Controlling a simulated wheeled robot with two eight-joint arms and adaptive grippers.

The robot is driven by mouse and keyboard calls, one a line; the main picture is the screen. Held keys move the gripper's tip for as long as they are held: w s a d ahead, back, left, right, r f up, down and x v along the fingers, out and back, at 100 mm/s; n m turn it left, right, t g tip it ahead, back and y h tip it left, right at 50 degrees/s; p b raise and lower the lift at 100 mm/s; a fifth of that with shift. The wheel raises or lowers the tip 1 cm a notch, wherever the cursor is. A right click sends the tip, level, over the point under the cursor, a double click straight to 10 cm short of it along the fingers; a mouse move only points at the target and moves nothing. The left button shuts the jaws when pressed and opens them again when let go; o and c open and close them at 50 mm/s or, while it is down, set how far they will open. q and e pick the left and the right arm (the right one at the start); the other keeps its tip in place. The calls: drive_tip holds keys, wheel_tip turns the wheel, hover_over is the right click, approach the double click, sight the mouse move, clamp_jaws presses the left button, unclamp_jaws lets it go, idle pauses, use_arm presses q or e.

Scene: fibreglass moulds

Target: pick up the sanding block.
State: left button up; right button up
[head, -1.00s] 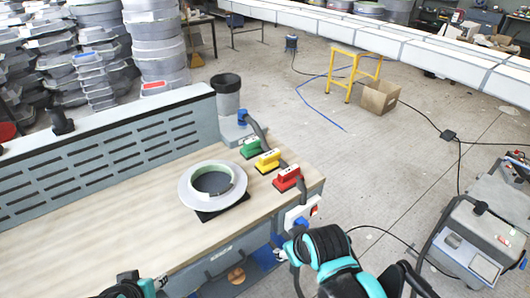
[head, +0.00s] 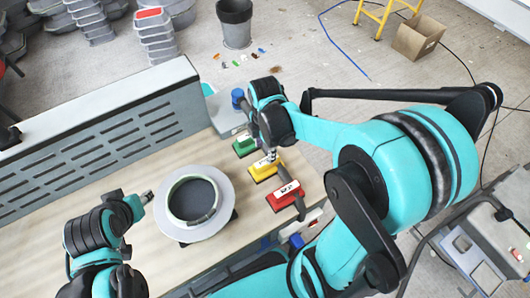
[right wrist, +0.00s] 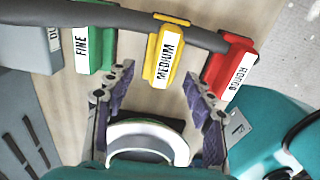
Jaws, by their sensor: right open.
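Three sanding blocks stand in a row on the wooden bench top. The green one (head: 243,146) is marked FINE in the right wrist view (right wrist: 95,45), the yellow one (head: 262,170) is marked MEDIUM there (right wrist: 167,58), and the red one (head: 284,197) has a label I cannot read surely (right wrist: 232,65). My right gripper (head: 270,157) is over the yellow block. In the right wrist view its open fingers (right wrist: 158,75) are on either side of the yellow block's near end, with nothing visibly gripped. My left gripper (head: 147,197) is left of the round mould; its jaws are too small to judge.
A round pale mould (head: 224,222) with a ring lies on the bench, left of the blocks. A slotted grey panel (head: 105,135) closes the bench's back. A dark bin (head: 236,30) stands on the floor beyond.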

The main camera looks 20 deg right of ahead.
sight(267, 166)
drive_tip(key=f, duration=0.2)
drive_tip(key=f+b, duration=0.1)
drive_tip(key=f, duration=0.1)
drive_tip(key=f+b, duration=0.1)
drive_tip(key=f, duration=0.1)
drive_tip(key=shift+s+d+f, duration=0.15)
drive_tip(key=shift+s+f, duration=0.2)
drive_tip(key=shift+f, duration=0.05)
clamp_jaws()
